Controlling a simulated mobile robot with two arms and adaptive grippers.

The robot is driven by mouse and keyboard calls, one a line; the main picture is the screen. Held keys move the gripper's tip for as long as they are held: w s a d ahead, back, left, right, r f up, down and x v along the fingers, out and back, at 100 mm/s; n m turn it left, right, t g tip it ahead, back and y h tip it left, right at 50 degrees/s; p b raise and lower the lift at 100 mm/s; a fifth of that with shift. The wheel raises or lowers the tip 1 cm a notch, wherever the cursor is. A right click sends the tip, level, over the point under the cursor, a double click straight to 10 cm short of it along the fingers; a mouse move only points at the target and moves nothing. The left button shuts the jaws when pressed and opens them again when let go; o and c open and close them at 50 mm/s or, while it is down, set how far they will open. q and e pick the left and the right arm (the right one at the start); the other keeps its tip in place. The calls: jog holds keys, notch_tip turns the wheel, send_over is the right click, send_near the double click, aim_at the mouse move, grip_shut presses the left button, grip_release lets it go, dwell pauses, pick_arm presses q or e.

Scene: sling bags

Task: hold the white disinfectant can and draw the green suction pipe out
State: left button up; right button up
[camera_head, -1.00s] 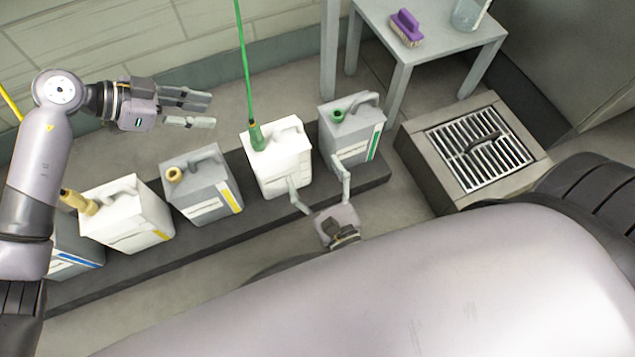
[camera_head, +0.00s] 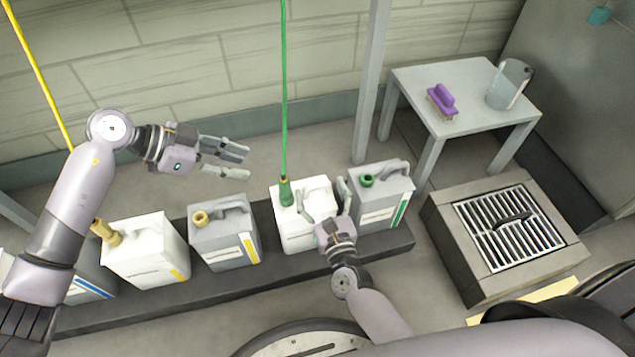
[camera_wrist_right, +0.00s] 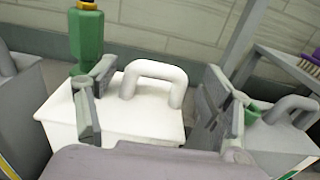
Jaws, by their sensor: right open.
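The white can with green fittings (camera_head: 300,236) stands on a dark low plinth; its front and handle (camera_wrist_right: 155,78) show in the right wrist view. The green suction pipe (camera_head: 284,90) rises from a green fitting (camera_head: 285,192) in the can's top; the fitting shows at upper left in the wrist view (camera_wrist_right: 87,42). My right gripper (camera_head: 326,206) is open at the can's top right, its fingers apart on either side of the handle in the wrist view, not closed on it. My left gripper (camera_head: 238,162) is open and empty, in the air left of the pipe.
A grey can with a green cap (camera_head: 382,200) stands close on the right. A grey can (camera_head: 224,238) and a white can with yellow fittings (camera_head: 146,250) stand left. A floor grate (camera_head: 508,228) and small table (camera_head: 462,98) are at right.

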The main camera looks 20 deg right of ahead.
aim_at(281, 184)
jog(key=shift+w, duration=1.45)
jog(key=c, duration=1.5)
pick_arm(q)
jog(key=shift+o, duration=1.2)
jog(key=shift+d+f, duration=0.15)
jog(key=shift+d, duration=0.1)
jog(key=shift+o, duration=0.2)
jog(key=d+f+y, duration=0.2)
jog(key=shift+d+y, duration=0.3)
jog(key=shift+y, duration=0.5)
jog(key=shift+x, duration=5)
